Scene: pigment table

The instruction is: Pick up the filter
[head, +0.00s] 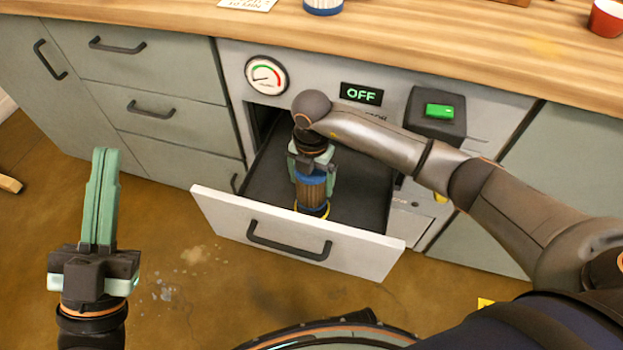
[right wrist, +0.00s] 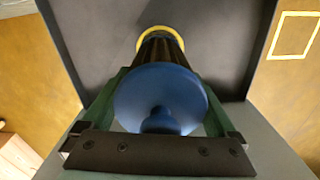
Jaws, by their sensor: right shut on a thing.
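The filter (head: 312,188) is a ribbed cylinder with a blue top cap and a yellow base ring. It is in the open drawer (head: 360,192) beneath the counter, near the front panel. My right gripper (head: 311,172) reaches down from above and is shut on the filter. In the right wrist view, the filter's blue cap (right wrist: 160,92) with its knob sits between the two green fingers, and the yellow ring shows at the far end. I cannot tell whether its base touches the drawer floor. My left gripper (head: 104,170) points up at the left, away from the drawer, its fingers close together and empty.
The drawer's white front panel (head: 296,238) with a dark handle stands out over the brown floor. A gauge (head: 266,76), a display reading OFF (head: 361,94) and a green switch (head: 439,110) are above the drawer. Closed cabinets flank it. A red cup (head: 606,18) stands on the wooden counter.

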